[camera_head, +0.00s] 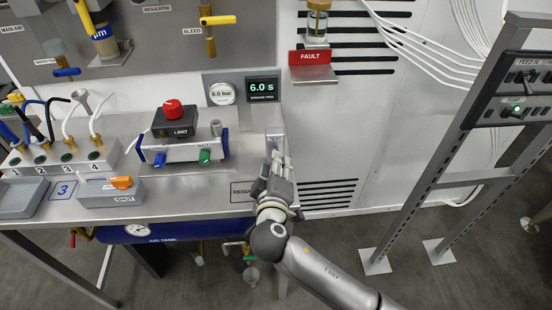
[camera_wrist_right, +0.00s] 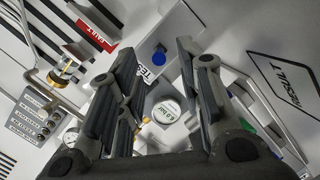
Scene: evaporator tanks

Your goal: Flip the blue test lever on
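The blue test lever (camera_wrist_right: 158,57) shows as a small rounded blue tip in the right wrist view. It sits on a light grey block (camera_wrist_right: 181,60) beside a label partly reading "TES" (camera_wrist_right: 145,72). In the head view this block (camera_head: 274,133) stands at the bench's right end, and my right gripper hides the lever. My right gripper (camera_head: 277,161) is just in front of the block. In the wrist view its fingers (camera_wrist_right: 157,50) are spread and empty, with the blue tip seen between them. I cannot tell whether they touch it, or the lever's exact position. My left gripper is out of view.
A red FAULT sign (camera_head: 310,58) juts from the wall above right. A display reading 6.0 s (camera_head: 262,88) and a 6.0 bar gauge (camera_head: 221,93) stand behind the bench. The LIMIT box with its red knob (camera_head: 173,109) is left of my gripper. A rack post (camera_head: 440,150) stands right.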

